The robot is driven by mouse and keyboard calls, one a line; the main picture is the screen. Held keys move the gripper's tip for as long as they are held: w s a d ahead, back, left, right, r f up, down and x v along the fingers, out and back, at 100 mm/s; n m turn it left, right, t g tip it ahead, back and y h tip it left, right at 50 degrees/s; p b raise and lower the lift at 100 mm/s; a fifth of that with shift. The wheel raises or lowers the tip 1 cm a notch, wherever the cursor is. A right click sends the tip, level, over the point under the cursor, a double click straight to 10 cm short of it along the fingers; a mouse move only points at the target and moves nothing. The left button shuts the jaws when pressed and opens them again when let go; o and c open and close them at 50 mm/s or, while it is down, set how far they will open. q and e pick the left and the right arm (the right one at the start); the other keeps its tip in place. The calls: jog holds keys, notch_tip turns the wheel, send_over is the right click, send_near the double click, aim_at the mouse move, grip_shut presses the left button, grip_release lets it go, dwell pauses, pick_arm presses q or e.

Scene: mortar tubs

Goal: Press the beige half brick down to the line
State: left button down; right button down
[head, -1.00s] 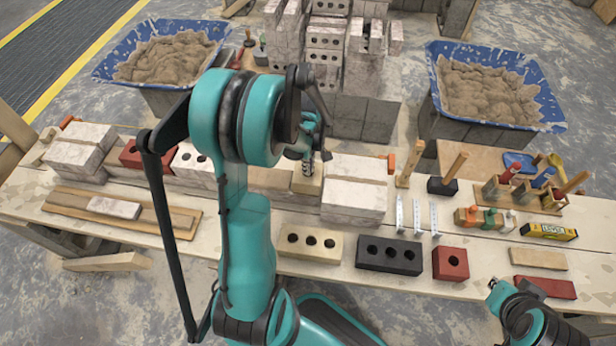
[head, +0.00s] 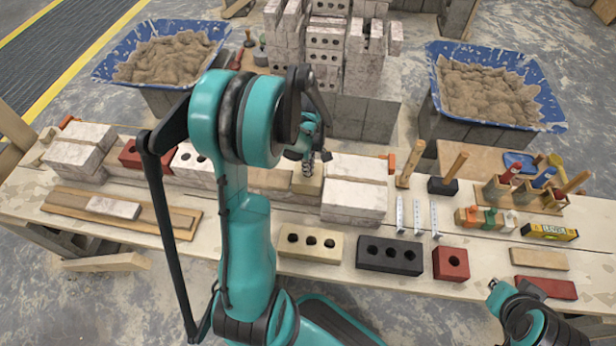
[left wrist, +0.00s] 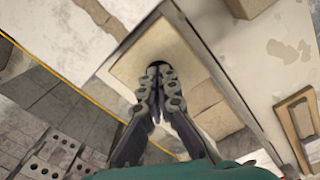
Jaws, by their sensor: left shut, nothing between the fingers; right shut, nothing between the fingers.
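The beige half brick (head: 308,184) sits in the row on the bench, just left of the right-hand stack of pale bricks. My left gripper (head: 308,171) is shut and empty, pointing down at its top. In the left wrist view the fingertips (left wrist: 160,70) are at the top face of the half brick (left wrist: 135,72) and look in contact; the exact gap is hard to tell. A thin yellow line (left wrist: 62,75) runs past the brick's edge there. In the head view my arm hides part of the row. My right gripper (head: 491,286) is shut and empty at the lower right.
Pale brick stacks stand at the row's left (head: 78,150) and right (head: 352,190), each near an orange block. A beige cored brick (head: 310,243), a black one (head: 389,256) and a red half brick (head: 450,264) lie in front. Blue mortar tubs (head: 490,85) stand behind.

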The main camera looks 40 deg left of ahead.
dwell(0.8)
pick_arm(q)
jog(key=shift+r+p, duration=1.9)
jog(key=shift+r, duration=0.55)
jog(key=s+d+r+m+t, duration=0.3)
jog(key=s+d+r+m, duration=0.1)
jog(key=d+r+m, duration=0.3)
jog(key=s+d+r+m+t, duration=0.4)
jog(key=d+r+m, duration=0.3)
jog(key=d+m, duration=0.3)
jog(key=shift+s+d+r+m, duration=0.15)
jog(key=shift+d+r+m, duration=0.2)
jog(key=shift+d, duration=0.6)
jog(key=shift+f, duration=0.15)
